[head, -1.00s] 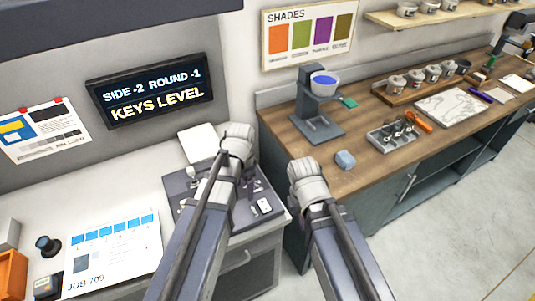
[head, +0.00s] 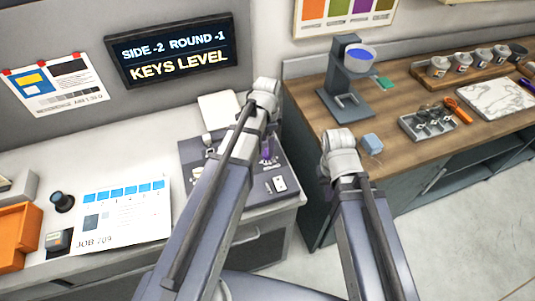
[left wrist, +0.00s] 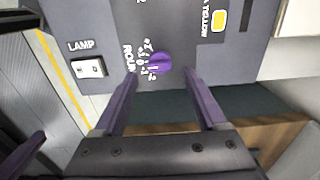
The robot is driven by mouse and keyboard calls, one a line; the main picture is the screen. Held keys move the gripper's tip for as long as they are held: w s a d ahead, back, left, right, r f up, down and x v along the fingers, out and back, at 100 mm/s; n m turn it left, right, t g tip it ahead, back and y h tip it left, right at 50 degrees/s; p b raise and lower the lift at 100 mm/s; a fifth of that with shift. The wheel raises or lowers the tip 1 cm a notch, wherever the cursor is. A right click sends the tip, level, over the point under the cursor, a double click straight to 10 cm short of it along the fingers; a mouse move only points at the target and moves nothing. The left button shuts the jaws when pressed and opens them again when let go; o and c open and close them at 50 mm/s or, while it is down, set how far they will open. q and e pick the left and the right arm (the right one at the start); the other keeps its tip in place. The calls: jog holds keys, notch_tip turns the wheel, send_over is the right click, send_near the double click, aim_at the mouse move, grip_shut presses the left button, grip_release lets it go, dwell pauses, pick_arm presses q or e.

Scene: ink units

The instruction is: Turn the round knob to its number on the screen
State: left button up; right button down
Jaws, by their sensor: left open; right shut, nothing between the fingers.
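The dark screen (head: 172,55) on the wall in the head view reads "SIDE -2 ROUND -1 KEYS LEVEL". The purple round knob (left wrist: 160,63) sits on the grey panel in the left wrist view, with small numbers and the word "ROUND" beside it. I cannot tell which number it points at. My left gripper (left wrist: 160,79) is open, its two fingers either side of the line to the knob, with no clear contact. In the head view my arm covers part of the panel (head: 285,158).
A lamp switch (left wrist: 88,68) and a yellow button (left wrist: 219,20) sit on the same panel. A job sheet (head: 122,212) lies on the white counter.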

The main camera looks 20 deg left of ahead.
pick_arm(q)
notch_tip(320, 180, down, 5)
jog(key=b, duration=0.3)
jog(key=shift+r+b, duration=0.2)
jog(key=shift+b, duration=0.1)
grip_shut()
